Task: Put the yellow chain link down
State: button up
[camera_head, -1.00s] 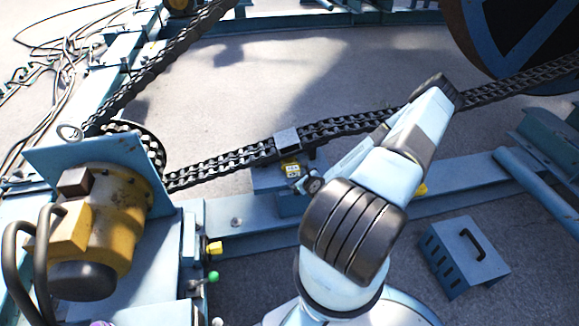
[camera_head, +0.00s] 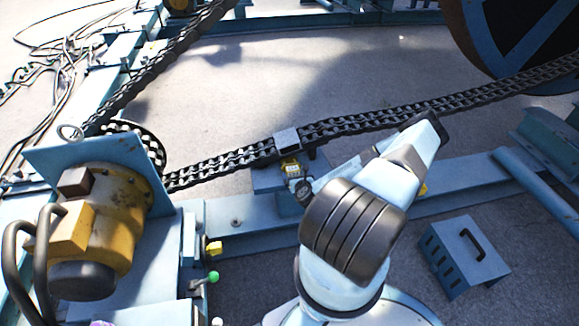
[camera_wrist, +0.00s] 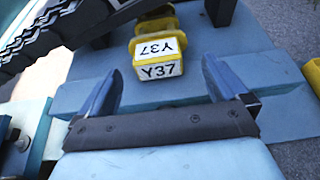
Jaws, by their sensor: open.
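The yellow chain link (camera_wrist: 152,24) bears a white "Y37" label and sits on the blue surface in the wrist view. It also shows in the head view (camera_head: 291,168), just below the grey block on the chain. My gripper (camera_wrist: 160,80) is open, its two blue fingers apart with nothing held between them. The link lies just ahead of the fingertips, roughly centred between them. In the head view my gripper (camera_head: 301,189) is small and close to the link, partly hidden by my arm.
The black chain (camera_head: 225,160) runs from the motor side to the large reel (camera_head: 525,45), with a grey block (camera_head: 287,140) on it. A blue beam (camera_head: 450,180) crosses behind my arm. A vented blue box (camera_head: 465,255) stands at right. A yellow part (camera_wrist: 313,74) shows at the wrist view's right edge.

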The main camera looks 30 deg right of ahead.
aim_at(293, 171)
jog(key=shift+x, duration=3.15)
jog(key=shift+w+a+r, duration=0.1)
jog(key=shift+a+r, duration=0.05)
jog(key=c, duration=1.6)
jog(key=shift+o, duration=0.2)
jog(key=shift+r, duration=0.15)
